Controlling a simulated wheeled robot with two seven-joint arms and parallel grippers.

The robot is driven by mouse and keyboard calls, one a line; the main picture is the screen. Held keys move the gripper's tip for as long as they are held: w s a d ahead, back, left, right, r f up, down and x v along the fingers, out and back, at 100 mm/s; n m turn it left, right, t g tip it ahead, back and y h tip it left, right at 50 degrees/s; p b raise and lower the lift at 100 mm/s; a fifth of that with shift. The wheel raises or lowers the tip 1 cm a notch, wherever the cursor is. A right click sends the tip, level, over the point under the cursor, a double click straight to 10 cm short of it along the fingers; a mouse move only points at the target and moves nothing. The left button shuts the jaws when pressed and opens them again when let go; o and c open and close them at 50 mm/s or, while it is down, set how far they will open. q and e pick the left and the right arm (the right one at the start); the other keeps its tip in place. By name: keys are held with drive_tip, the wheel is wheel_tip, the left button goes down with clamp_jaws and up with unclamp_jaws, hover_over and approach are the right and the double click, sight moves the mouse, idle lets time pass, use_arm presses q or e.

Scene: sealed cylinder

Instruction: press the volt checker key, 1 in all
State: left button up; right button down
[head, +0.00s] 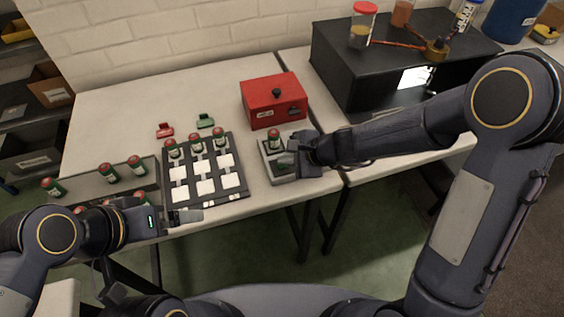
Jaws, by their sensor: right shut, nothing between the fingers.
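The volt checker (283,179) is a small grey box on the table, right of the black tray. A green cylinder with a red cap (274,139) stands upright in its back part. My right gripper (287,160) is shut and empty, just over the front part of the checker. It hides the key, and I cannot tell whether the fingertips touch it. My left gripper (188,216) is at the table's front edge by the tray's lower left corner. Its fingers are seen too edge-on to tell open from shut.
A black tray (166,195) holds white squares and several red-capped cylinders. A grey rack (90,186) with more cylinders stands left. A red box (273,101), a red clip (165,130) and a green clip (205,121) lie behind. A black stand (335,62) stands back right.

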sight(286, 166)
drive_tip(key=shift+r, duration=0.5)
wheel_tip(286, 166, up, 5)
drive_tip(key=p, duration=0.5)
drive_tip(key=shift+r, duration=0.1)
idle(0.6)
